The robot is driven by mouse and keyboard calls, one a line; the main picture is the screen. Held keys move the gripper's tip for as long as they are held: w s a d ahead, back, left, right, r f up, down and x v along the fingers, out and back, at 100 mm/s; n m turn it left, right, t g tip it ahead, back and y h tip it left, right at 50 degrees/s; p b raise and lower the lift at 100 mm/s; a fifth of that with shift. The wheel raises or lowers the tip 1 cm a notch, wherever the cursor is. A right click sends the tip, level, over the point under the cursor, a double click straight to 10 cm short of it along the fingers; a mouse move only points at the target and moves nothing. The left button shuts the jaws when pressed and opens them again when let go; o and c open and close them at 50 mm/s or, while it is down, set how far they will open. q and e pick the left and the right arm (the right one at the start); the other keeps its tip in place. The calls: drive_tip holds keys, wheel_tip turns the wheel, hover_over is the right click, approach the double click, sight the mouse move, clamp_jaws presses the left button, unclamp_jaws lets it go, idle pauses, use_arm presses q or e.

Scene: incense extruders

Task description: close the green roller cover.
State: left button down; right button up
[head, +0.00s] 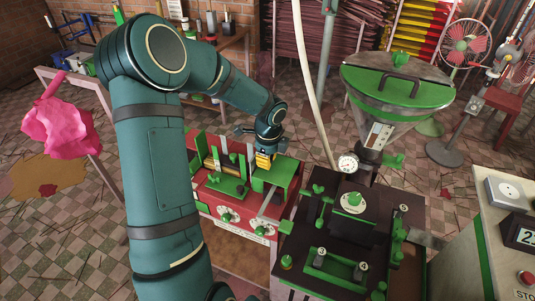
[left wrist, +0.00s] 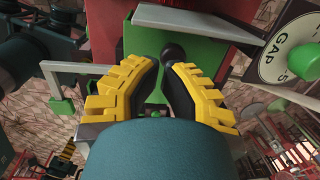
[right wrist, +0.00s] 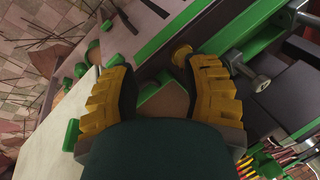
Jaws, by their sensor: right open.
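The green roller cover (head: 277,176) is on the right end of the red machine's top in the head view. It stands raised as a box shape, and my gripper hides part of it. In the left wrist view a green panel (left wrist: 165,35), probably this cover, lies beyond my fingers. My left gripper (head: 264,160) is at the cover's upper left side. In its wrist view (left wrist: 167,68) the fingertips are close together, with a dark round knob (left wrist: 172,51) at the tips. Whether they grip it is unclear. My right gripper (right wrist: 155,65) is open, away from the cover.
The red machine (head: 232,222) has round dials on its front. A dark machine (head: 345,225) with a green-lidded hopper (head: 396,85) stands on its right. A pale control cabinet (head: 505,225) is at far right. Pink cloth (head: 62,122) hangs at left.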

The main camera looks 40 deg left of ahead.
use_arm(q)
drive_tip(key=shift+f, duration=0.1)
drive_tip(key=shift+a+f, duration=0.15)
drive_tip(key=shift+f, duration=0.65)
drive_tip(key=shift+s, duration=0.15)
use_arm(e)
drive_tip(key=shift+s+f, duration=0.1)
drive_tip(key=shift+f, duration=0.05)
